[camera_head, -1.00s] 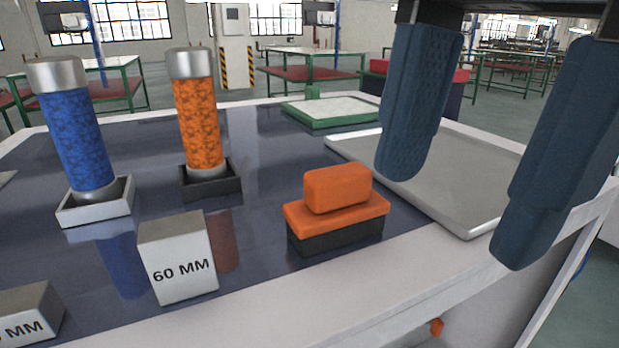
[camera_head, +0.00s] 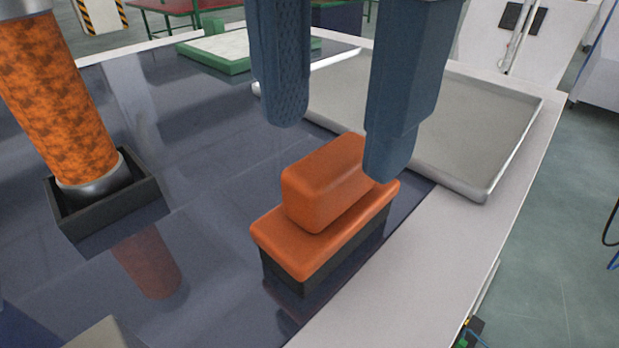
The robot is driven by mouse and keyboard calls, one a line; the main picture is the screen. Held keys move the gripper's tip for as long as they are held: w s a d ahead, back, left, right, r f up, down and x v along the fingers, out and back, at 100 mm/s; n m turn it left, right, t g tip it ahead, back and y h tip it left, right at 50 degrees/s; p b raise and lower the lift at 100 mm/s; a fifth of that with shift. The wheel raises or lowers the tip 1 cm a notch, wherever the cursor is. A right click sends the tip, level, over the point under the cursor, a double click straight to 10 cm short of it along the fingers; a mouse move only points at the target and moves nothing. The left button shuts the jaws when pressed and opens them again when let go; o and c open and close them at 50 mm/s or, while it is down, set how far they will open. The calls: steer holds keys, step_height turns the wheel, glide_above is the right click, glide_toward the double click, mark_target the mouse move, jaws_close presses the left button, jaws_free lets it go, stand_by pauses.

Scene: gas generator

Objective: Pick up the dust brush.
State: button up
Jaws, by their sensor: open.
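The dust brush (camera_head: 325,200) is an orange block with a raised orange grip on top and a dark base below. It stands upright on the dark tabletop near the front right edge, in the middle of the head view. My gripper (camera_head: 335,150) is open, with two blue fingers pointing down from the top of the view. The right finger hides part of the brush grip's far right end. The left finger tip appears above and behind the grip. Whether either finger touches the brush cannot be told. Nothing is between the fingers at their tips that I can see held.
A grey metal tray (camera_head: 470,130) lies behind and right of the brush. An orange cylinder (camera_head: 55,100) stands in a black square holder (camera_head: 110,208) at left. A green-framed white pad (camera_head: 215,52) lies at the back. The dark tabletop (camera_head: 205,190) between holder and brush is clear.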

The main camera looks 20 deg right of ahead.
mark_target(335, 154)
step_height(335, 154, down, 4)
steer(key=shift+s+d, duration=0.1)
steer(key=shift+c, duration=0.2)
steer(key=c, duration=0.8)
steer(key=shift+r, duration=0.15)
step_height(335, 154, up, 4)
steer(key=d+r, duration=0.2)
steer(key=d, duration=0.1)
steer(key=s+d+r, duration=0.1)
steer(key=d+r, duration=0.1)
steer(key=d, duration=0.2)
steer(key=s+d+r, duration=0.1)
steer(key=d+r, duration=0.1)
steer(key=d, duration=0.2)
steer(key=shift+s+d+r, duration=0.2)
steer(key=shift+r, duration=0.2)
